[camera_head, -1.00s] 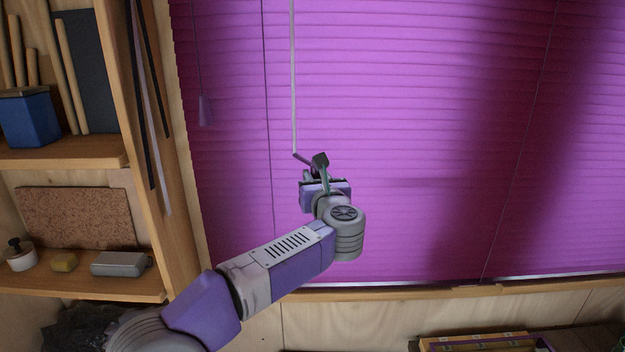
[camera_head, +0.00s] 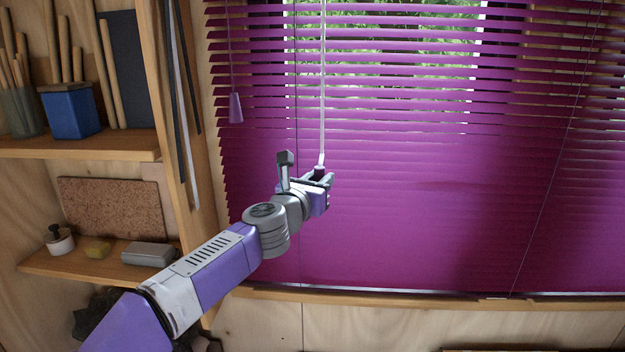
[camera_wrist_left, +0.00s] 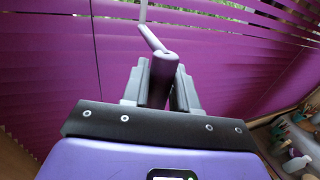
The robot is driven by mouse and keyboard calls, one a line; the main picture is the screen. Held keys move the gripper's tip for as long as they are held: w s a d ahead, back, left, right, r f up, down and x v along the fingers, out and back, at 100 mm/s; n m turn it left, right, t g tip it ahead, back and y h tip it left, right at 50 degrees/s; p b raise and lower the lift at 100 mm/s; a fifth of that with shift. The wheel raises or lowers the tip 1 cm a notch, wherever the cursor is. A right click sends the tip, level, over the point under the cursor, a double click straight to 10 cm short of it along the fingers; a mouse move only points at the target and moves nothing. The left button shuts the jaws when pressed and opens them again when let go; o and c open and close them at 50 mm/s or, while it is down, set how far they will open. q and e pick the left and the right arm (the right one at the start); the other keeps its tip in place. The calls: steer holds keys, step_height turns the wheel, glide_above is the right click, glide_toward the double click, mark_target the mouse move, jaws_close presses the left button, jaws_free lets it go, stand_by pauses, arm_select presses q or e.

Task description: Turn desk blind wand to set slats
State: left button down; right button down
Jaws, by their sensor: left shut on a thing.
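The purple desk blind (camera_head: 420,200) covers the window. Its upper slats are tilted apart, with green foliage and daylight showing between them; the lower slats look closer together. The white wand (camera_head: 322,90) hangs down in front of the slats. My left gripper (camera_head: 322,178) is shut on the wand's lower end, a dark purple handle. In the left wrist view the handle (camera_wrist_left: 160,78) stands between the two grey fingers (camera_wrist_left: 160,90), and the wand bends away from its top. My right gripper is in neither view.
A purple cord pull (camera_head: 236,108) hangs at the blind's left. Shelves at the left hold a blue box (camera_head: 70,110), a cork board (camera_head: 112,207) and a grey case (camera_head: 150,253). A wooden sill (camera_head: 400,303) runs below the blind.

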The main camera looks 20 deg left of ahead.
arm_select(q)
steer(key=shift+s+a, duration=0.15)
steer(key=shift+a, duration=1.1)
steer(key=shift+a+r+h+p, duration=0.1)
steer(key=shift+r+h+p, duration=0.1)
steer(key=shift+h+p, duration=0.25)
steer(key=shift+a+m+h, duration=0.2)
steer(key=shift+m+h, duration=0.15)
steer(key=shift+m, duration=0.05)
steer(key=shift+a+h, duration=0.3)
steer(key=shift+a+p, duration=0.3)
steer(key=shift+a+r, duration=0.1)
steer(key=shift+a, duration=0.55)
